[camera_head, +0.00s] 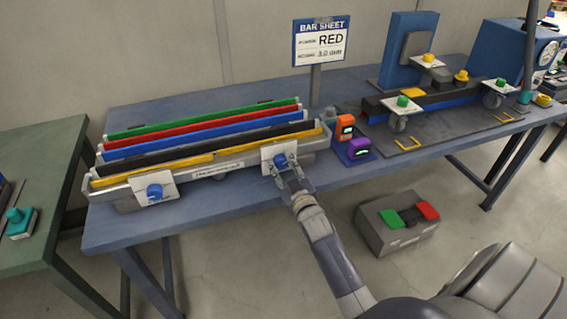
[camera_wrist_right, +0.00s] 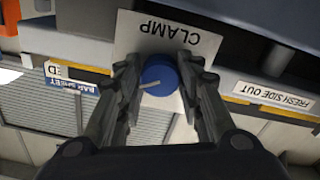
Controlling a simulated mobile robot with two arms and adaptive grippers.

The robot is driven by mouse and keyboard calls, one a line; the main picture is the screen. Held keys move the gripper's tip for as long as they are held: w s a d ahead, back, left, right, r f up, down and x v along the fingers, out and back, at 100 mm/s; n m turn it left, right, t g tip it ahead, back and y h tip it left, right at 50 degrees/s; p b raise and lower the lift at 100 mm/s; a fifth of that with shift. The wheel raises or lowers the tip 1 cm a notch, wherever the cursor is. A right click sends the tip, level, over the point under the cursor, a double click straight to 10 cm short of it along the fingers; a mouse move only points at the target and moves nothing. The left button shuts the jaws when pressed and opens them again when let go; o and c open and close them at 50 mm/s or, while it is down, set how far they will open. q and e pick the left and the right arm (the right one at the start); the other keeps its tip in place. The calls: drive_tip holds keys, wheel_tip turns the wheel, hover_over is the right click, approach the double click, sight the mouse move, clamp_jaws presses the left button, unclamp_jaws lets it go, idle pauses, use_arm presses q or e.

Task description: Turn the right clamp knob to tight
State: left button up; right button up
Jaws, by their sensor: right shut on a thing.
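The right clamp knob (camera_head: 280,160) is a blue round knob on a white plate at the right end of the bar rack (camera_head: 223,163). In the wrist view the blue knob (camera_wrist_right: 159,78) has a pale pointer line and sits on a white plate (camera_wrist_right: 190,25) marked CLAMP, seen upside down. My right gripper (camera_head: 287,172) is at this knob, and in the wrist view its fingers (camera_wrist_right: 160,82) are closed on the knob's two sides. A second blue knob (camera_head: 154,191) on a white plate is at the rack's left end. My left gripper is not in view.
The rack holds green, red, blue, black and yellow bars. An orange device (camera_head: 344,127) and a purple device (camera_head: 358,150) stand right of the knob. A sign (camera_head: 321,40) reading BAR SHEET, RED stands behind. A grey box (camera_head: 396,222) with green and red pads is on the floor.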

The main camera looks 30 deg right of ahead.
drive_tip(key=m+p, duration=0.2)
drive_tip(key=m, duration=0.3)
drive_tip(key=shift+f+m, duration=0.1)
drive_tip(key=shift+m, duration=0.2)
idle(0.5)
drive_tip(key=o, duration=1.1)
drive_tip(key=shift+c, duration=0.2)
drive_tip(key=v, duration=1.2)
drive_tip(key=shift+a, duration=0.1)
